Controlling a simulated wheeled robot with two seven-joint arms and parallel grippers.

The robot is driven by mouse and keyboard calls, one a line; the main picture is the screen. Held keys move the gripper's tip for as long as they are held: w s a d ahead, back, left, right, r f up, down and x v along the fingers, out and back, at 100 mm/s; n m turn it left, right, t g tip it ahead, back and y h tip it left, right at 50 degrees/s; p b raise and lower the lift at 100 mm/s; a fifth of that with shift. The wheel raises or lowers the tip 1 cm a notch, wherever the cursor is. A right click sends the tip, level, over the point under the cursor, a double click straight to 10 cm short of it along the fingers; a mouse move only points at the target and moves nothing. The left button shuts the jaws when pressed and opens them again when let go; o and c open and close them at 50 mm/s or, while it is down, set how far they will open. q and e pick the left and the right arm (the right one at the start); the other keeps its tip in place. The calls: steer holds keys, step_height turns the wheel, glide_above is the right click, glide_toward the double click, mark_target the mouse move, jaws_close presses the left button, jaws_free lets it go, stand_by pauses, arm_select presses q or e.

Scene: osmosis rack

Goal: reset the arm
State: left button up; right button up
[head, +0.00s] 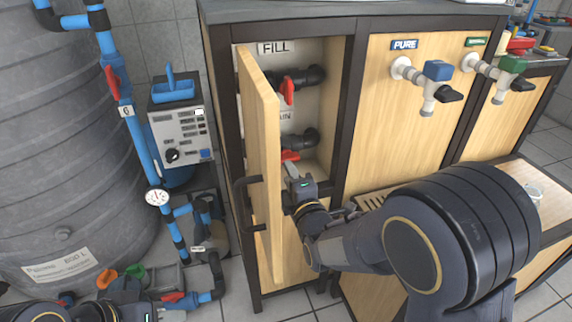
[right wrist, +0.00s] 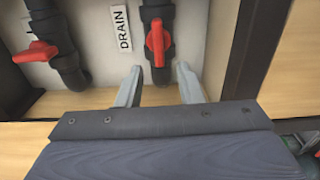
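My right gripper (head: 292,170) is in the open cabinet doorway, just below the lower red drain valve handle (head: 290,155). In the right wrist view its two fingers (right wrist: 159,88) are spread apart. The drain handle (right wrist: 155,42) lies ahead, in line with the gap, and I see no grip on it.
The open wooden door (head: 262,150) with its dark handle (head: 246,200) stands left of my right gripper. A grey tank (head: 60,160), blue pipes and a control box (head: 182,130) are at left. PURE tap (head: 435,85) and green tap (head: 505,75) project from the front at right.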

steer(key=v, duration=0.2)
steer(key=shift+s+d, duration=0.15)
steer(key=shift+s, duration=0.1)
steer(key=s+d+f+m+g+h, duration=0.1)
steer(key=s+d+m+g, duration=0.5)
steer(key=d+m, duration=0.6)
steer(key=s+d+f+m+g, duration=0.1)
steer(key=s+d+m+g, duration=0.4)
steer(key=s, duration=0.7)
steer(key=s+d+f+m, duration=0.1)
steer(key=s+d+m, duration=0.1)
steer(key=s+m, duration=0.7)
step_height(320, 180, up, 32)
steer(key=s+n+p, duration=0.1)
steer(key=n+p, duration=0.1)
steer(key=p, duration=3)
steer(key=shift+s+n+g+h, duration=0.3)
steer(key=shift+s+h, duration=0.1)
